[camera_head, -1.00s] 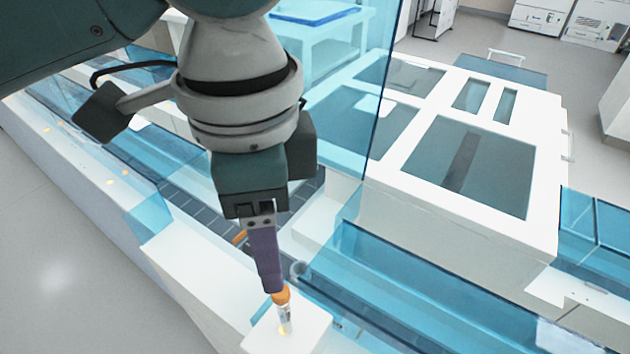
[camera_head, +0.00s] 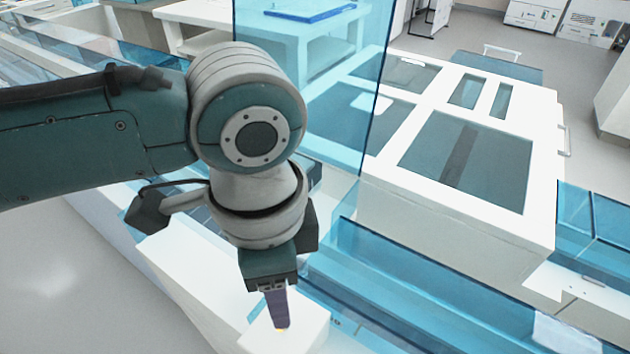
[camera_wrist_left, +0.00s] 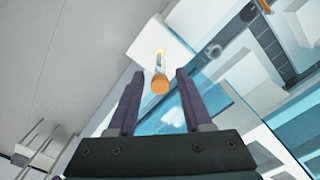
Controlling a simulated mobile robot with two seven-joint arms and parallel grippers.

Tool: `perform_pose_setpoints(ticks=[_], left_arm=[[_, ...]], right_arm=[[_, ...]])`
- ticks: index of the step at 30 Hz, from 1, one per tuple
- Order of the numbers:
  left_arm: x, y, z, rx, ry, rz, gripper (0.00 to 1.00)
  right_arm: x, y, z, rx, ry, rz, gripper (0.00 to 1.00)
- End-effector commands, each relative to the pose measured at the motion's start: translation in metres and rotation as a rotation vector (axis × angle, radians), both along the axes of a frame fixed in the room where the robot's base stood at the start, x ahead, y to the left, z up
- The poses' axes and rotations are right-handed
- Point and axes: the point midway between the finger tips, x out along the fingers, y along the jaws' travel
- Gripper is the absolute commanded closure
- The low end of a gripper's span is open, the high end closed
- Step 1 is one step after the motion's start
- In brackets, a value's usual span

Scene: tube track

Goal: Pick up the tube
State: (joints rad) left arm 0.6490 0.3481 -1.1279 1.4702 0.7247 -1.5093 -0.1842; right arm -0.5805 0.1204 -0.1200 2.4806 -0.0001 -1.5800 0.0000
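The tube (camera_wrist_left: 160,62) is clear with an orange cap (camera_wrist_left: 160,87). It stands on a white block (camera_wrist_left: 152,42) in the left wrist view, cap toward me. My left gripper (camera_wrist_left: 160,74) is open. Its two purple fingers lie on either side of the cap in the picture, with visible gaps on both sides. In the head view, my left gripper (camera_head: 281,327) points down over the white block (camera_head: 305,335). My right gripper is in neither view.
Blue transparent panels (camera_head: 395,275) run along the track to the right of the block. A tall blue pane (camera_head: 340,110) stands behind my arm. A white cabinet with dark windows (camera_head: 470,160) stands at the right. Grey floor (camera_head: 70,270) is open at the left.

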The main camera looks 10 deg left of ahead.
Motion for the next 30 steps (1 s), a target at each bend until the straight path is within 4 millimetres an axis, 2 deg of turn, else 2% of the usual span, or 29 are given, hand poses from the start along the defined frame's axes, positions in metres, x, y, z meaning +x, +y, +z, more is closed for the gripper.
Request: perform_pose_setpoints(ticks=[1, 13, 23, 26, 30], left_arm=[[0.0, 0.0, 0.0, 0.0, 0.0, 0.0, 0.57], [0.0, 0.0, 0.0, 0.0, 0.0, 0.0, 1.0], [0.0, 0.0, 0.003, -0.001, 0.0, 0.0, 1.0], [0.001, 0.0, 0.009, -0.002, -0.001, 0.0, 1.0], [0.001, -0.001, 0.032, -0.004, -0.004, -0.001, 1.0]], right_arm=[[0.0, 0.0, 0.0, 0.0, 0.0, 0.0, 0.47], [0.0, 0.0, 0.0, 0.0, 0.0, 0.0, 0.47], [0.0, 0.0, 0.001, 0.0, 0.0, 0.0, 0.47], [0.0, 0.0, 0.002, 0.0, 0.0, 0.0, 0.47], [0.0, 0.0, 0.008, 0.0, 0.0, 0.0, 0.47]])
